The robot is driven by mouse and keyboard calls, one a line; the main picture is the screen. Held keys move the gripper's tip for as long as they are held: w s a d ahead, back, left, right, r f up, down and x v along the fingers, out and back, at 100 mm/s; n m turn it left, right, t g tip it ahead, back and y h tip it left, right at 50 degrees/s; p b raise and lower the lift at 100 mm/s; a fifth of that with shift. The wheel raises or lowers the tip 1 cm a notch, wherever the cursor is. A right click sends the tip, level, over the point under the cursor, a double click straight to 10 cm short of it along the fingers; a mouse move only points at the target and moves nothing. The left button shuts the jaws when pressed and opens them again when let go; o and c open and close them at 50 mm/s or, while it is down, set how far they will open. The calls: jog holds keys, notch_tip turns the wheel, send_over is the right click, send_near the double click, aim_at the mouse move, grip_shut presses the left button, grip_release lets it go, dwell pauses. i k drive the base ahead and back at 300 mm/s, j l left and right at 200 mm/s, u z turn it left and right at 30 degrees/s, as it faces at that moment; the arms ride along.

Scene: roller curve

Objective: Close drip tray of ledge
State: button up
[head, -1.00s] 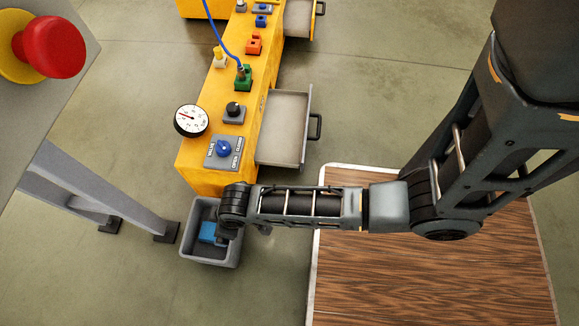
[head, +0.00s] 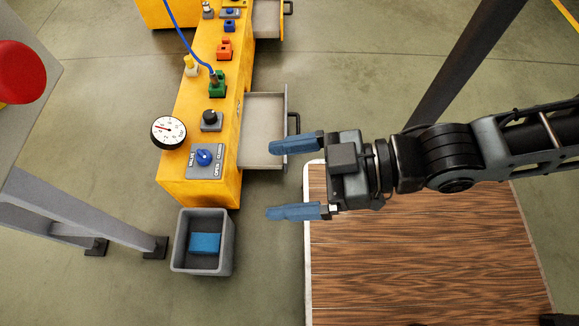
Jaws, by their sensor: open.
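The yellow ledge (head: 176,168) runs away from me in the head view. A grey drip tray (head: 262,108) is pulled out from its right side, with a dark handle (head: 294,124) on its outer wall.
A grey bin (head: 228,252) with a blue block (head: 205,243) stands on the floor before the ledge. A wood-topped surface (head: 420,260) lies below my arm. The ledge carries a gauge (head: 168,132), a blue valve knob (head: 204,157) and several fittings.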

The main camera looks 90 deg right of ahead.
aim_at(264, 115)
jog(key=k+l+z, duration=0.15)
jog(key=k+z, duration=0.2)
jog(key=k+l+z, duration=0.45)
jog(key=z, duration=0.2)
